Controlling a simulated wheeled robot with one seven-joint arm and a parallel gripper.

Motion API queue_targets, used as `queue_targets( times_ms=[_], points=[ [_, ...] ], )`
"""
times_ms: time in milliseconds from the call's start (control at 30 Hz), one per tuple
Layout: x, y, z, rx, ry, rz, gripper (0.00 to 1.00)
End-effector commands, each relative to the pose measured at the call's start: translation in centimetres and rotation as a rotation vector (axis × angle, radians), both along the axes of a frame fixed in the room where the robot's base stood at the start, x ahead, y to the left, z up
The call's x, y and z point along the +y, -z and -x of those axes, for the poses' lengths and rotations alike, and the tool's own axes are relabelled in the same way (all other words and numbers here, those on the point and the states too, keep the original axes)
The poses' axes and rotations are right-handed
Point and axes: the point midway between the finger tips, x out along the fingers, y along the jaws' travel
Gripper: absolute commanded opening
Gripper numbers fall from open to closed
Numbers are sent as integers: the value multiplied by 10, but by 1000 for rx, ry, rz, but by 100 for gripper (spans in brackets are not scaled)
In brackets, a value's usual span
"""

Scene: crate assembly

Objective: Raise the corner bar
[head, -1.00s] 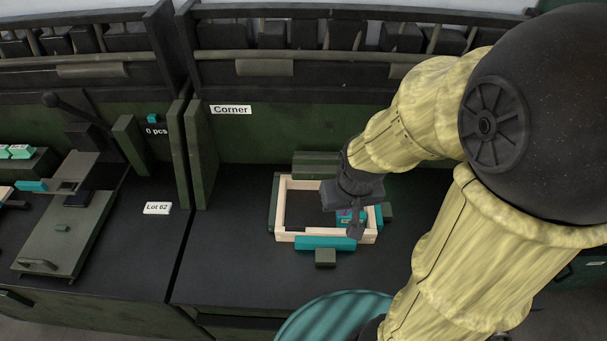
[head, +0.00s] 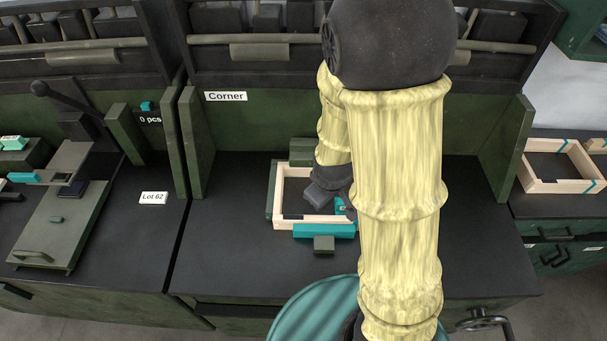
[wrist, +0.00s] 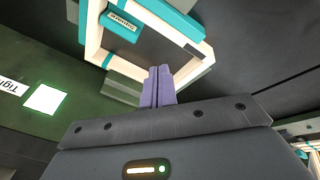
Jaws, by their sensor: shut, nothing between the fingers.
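At the station labelled "Corner" (head: 226,96), a pale wooden frame (head: 278,196) lies on the dark worktop. A teal bar (head: 318,231) runs along its front side, with a dark green block (head: 323,245) against it. Which part is the corner bar, I cannot tell for sure. My gripper shows in the wrist view (wrist: 159,72) with its purple fingers together, shut and empty. The frame (wrist: 93,38) is beyond the fingertips there, with a labelled teal block (wrist: 121,24) inside. In the head view, my arm hides the frame's right part.
A green block (head: 300,151) stands behind the frame. Upright side panels (head: 197,150) bound the station. A press with a lever (head: 60,225) is on the left bench, and another wooden crate (head: 556,185) on the right. Worktop left of the frame is clear.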

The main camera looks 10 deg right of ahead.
Motion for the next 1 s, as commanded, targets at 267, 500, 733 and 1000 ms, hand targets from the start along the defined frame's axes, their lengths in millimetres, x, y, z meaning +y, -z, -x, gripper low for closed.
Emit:
queue_targets(
  times_ms=[267, 500, 733, 1000],
  points=[
    [2, 75, -30, -45, -546, 352, 0],
    [2, 109, -58, -76, -1065, 771, 0],
    [18, 114, -87, -85, -1564, 1266, 0],
    [39, 105, -103, -85, -1828, 1596, 0]
  ],
)
